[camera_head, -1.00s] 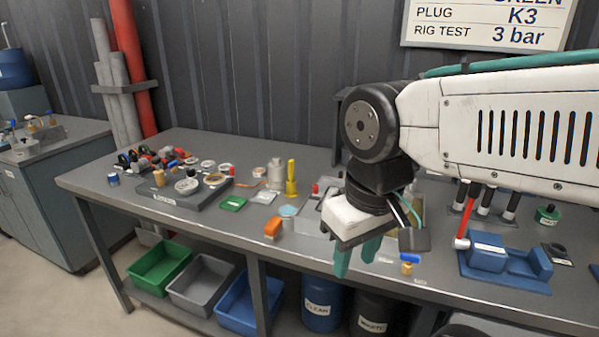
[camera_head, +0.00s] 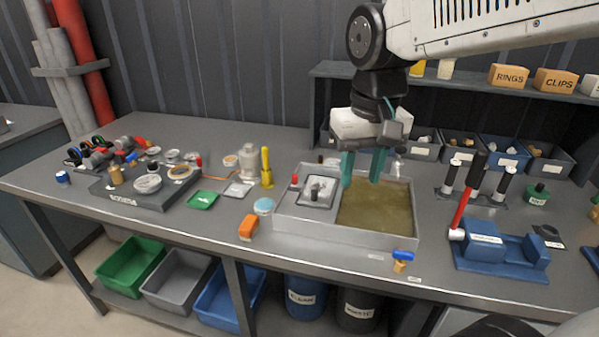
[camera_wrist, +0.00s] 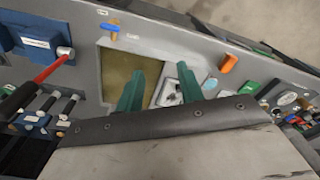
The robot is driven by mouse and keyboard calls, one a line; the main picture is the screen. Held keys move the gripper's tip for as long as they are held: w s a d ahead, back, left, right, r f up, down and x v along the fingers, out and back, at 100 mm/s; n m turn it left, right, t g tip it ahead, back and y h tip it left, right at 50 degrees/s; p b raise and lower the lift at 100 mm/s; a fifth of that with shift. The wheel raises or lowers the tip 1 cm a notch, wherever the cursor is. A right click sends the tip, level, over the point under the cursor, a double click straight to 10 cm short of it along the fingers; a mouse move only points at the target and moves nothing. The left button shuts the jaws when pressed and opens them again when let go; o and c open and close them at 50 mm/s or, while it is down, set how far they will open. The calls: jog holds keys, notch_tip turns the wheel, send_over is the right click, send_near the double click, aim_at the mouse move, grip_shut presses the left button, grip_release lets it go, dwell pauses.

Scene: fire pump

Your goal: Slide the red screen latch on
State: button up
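A grey metal tray (camera_head: 345,236) on the bench holds murky brown-green liquid on its right side and a light plate with a dark fitting (camera_head: 317,189) on its left. A small red piece (camera_head: 294,180) stands at the tray's left end. It may be the red screen latch, but it is too small to tell its shape or position. My gripper (camera_head: 361,182) is open and empty, its two teal fingers pointing down over the tray, right of the plate. In the wrist view, the fingers (camera_wrist: 160,70) are spread over the tray; I cannot make out the red piece there.
A blue fixture with a red-handled tool (camera_head: 485,240) stands to the right. Parts bins line the back.

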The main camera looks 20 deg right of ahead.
jog(key=w+a+f+m, duration=0.1)
jog(key=w, duration=1.1)
jog(key=m, duration=0.2)
send_over(295, 176)
jog(key=shift+g, duration=0.4)
notch_tip(295, 176, down, 7)
jog(key=shift+r, duration=0.15)
jog(key=shift+w+f, duration=0.1)
jog(key=shift+f, duration=0.2)
notch_tip(295, 176, down, 8)
jog(key=shift+r, duration=0.25)
grip_shut()
